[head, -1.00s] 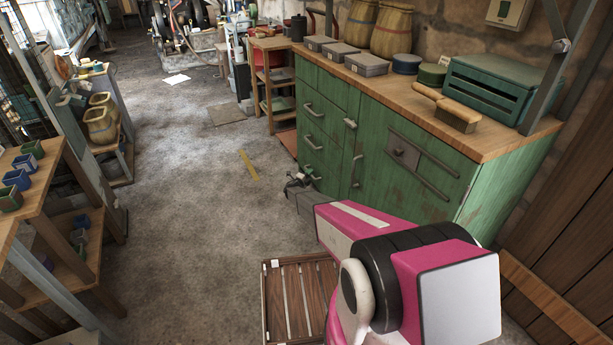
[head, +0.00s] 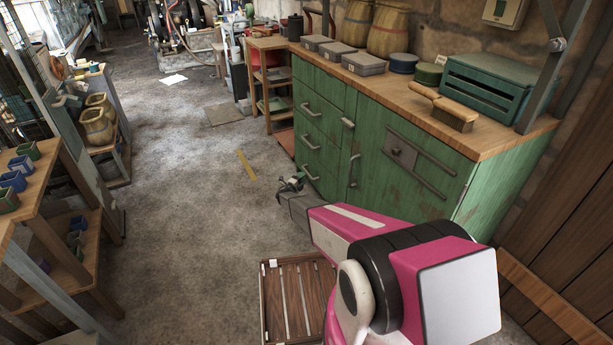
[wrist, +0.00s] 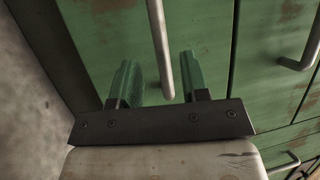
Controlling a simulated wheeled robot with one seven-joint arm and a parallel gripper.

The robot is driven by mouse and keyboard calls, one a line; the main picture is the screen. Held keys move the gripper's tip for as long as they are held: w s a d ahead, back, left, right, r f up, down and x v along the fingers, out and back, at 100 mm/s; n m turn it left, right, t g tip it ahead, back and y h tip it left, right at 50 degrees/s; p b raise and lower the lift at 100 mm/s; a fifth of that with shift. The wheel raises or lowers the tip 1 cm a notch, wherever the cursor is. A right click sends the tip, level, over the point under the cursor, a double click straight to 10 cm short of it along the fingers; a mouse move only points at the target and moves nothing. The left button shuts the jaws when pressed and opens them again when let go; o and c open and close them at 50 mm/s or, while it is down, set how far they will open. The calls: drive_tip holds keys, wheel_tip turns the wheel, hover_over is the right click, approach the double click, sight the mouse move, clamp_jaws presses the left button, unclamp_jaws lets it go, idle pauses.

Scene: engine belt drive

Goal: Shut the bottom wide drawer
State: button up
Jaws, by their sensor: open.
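The green cabinet (head: 400,165) has a stack of drawers with grey bar handles on its left part. The bottom wide drawer (head: 318,183) is low in that stack, and its handle (head: 312,172) shows in the head view. Whether its front stands out from the cabinet is hard to tell. My gripper (head: 294,182) is low in front of this drawer. In the wrist view my gripper (wrist: 157,68) is open, with its green fingers on either side of a bar handle (wrist: 161,40), facing a worn green front. Contact with the handle or front cannot be made out.
A slatted wooden crate (head: 298,300) lies on the floor beneath my arm. The wooden worktop (head: 470,150) carries boxes, jars and a brush. Shelves (head: 45,190) stand at the left. The floor (head: 190,230) between is mostly clear.

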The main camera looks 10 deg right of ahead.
drive_tip(key=v, duration=0.5)
drive_tip(key=shift+s+a, duration=0.15)
drive_tip(key=shift+a, duration=0.05)
